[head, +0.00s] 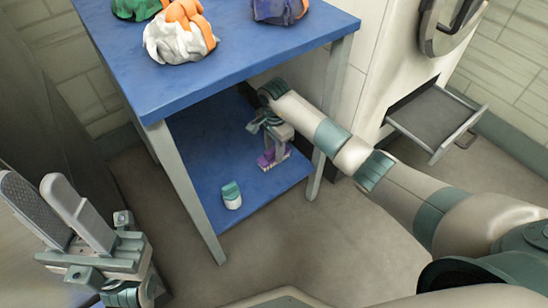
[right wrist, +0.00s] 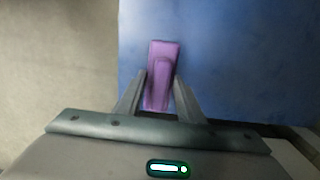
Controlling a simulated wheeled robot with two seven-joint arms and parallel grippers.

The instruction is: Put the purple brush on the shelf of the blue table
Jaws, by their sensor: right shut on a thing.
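The purple brush (head: 272,159) with pale bristles is in my right gripper (head: 270,146), low over the blue table's lower shelf (head: 215,160). In the right wrist view, the brush's purple body (right wrist: 162,65) lies between the two fingers of the right gripper (right wrist: 160,82), which are shut on it. The brush is on or just above the shelf; I cannot tell if it touches. My right arm reaches in under the blue tabletop (head: 200,85). My left gripper (head: 38,183) is open and empty at the lower left, away from the table.
A small white and teal container (head: 231,195) stands on the shelf, left of the brush. Bags in green (head: 135,8), white and orange (head: 178,38), and purple (head: 278,10) lie on the tabletop. Table legs (head: 185,190) flank the shelf opening. An open drawer (head: 432,115) juts out at right.

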